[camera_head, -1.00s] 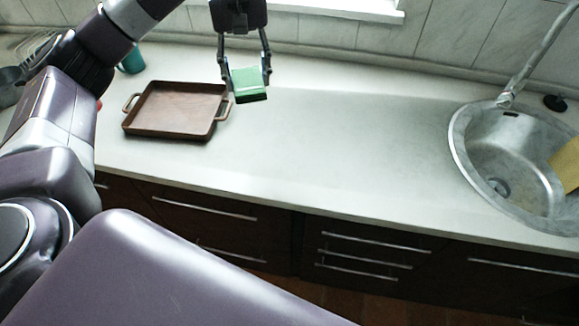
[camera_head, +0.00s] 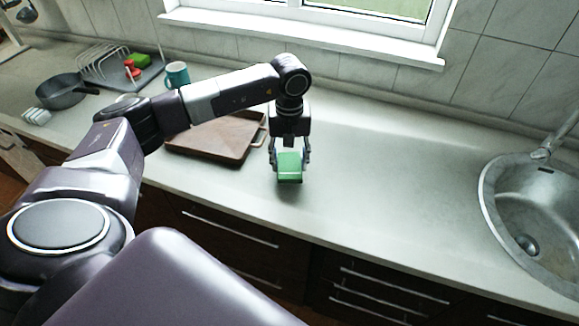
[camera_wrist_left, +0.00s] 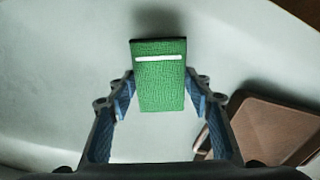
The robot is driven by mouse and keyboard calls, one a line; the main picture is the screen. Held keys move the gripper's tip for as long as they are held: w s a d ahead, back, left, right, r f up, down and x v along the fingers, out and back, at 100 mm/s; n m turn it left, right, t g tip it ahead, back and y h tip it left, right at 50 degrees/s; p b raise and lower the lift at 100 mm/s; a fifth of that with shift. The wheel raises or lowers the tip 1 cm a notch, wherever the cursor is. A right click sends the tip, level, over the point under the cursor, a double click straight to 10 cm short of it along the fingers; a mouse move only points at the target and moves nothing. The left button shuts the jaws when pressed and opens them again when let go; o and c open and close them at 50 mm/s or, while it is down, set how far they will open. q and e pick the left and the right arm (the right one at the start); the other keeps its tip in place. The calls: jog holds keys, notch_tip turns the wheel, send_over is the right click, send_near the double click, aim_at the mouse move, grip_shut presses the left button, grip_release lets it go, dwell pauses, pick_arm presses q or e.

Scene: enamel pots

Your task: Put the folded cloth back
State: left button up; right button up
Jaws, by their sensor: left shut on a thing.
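The folded cloth (camera_head: 289,167) is a small green block-like bundle. My left gripper (camera_head: 290,160) points down and is shut on it, to the right of the brown tray. In the left wrist view the cloth (camera_wrist_left: 160,85) sits between the two fingers (camera_wrist_left: 160,100) and shows a white stripe near its far end. A dark shadow lies by it on the counter; I cannot tell how high it is held. My right gripper is not in view.
The brown tray (camera_head: 212,152) with handles stands left of the gripper, partly behind my arm; its corner shows in the wrist view (camera_wrist_left: 272,128). A teal mug (camera_head: 177,74), dish rack (camera_head: 112,68) and dark pan (camera_head: 62,91) stand at left. The sink (camera_head: 535,205) is at right. The counter between is clear.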

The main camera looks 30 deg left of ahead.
aim_at(289, 165)
pick_arm(q)
notch_tip(289, 165, down, 3)
jog(key=shift+f+p, duration=0.1)
jog(key=shift+p, duration=0.2)
jog(key=shift+f, duration=0.15)
jog(key=o, duration=0.9)
jog(key=shift+o, duration=0.6)
